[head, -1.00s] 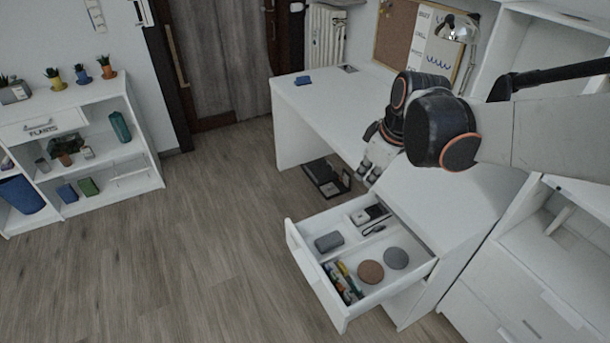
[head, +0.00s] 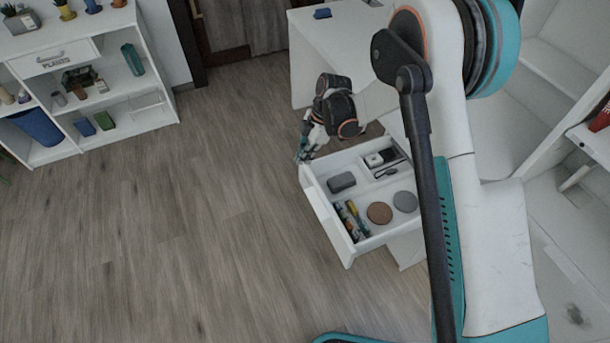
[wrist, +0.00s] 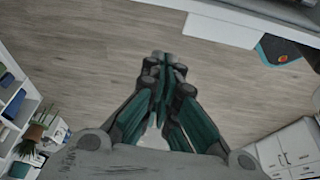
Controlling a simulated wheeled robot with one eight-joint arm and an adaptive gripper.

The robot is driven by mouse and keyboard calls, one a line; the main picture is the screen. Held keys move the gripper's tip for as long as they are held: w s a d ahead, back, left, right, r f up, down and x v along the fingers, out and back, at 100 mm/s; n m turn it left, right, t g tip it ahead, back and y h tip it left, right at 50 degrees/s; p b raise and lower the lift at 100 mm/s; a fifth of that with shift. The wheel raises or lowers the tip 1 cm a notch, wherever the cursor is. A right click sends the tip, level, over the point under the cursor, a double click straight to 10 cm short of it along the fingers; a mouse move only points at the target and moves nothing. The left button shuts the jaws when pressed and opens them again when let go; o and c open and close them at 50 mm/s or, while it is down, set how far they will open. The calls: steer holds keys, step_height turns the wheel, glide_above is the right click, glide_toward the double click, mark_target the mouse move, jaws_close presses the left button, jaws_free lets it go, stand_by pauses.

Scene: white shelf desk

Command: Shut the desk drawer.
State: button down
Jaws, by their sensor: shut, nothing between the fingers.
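The white desk drawer (head: 328,215) is pulled far out of the desk's drawer unit in the head view. Part of the drawer unit is hidden behind my arm.
The white desk top (head: 345,30) is behind my gripper. A white shelf (head: 120,75) with plants and boxes stands at the left. A white cabinet (head: 560,225) is at the right. The wooden floor (head: 190,230) in front of the drawer is clear.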

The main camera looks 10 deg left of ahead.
steer(key=shift+f, duration=1.2)
steer(key=b, duration=0.5)
glide_above(305, 177)
steer(key=s, duration=0.5)
steer(key=shift+n, duration=0.3)
steer(key=f, duration=0.8)
steer(key=shift+w+d+f, duration=0.15)
steer(key=shift+w+d, duration=0.1)
steer(key=shift+d, duration=0.15)
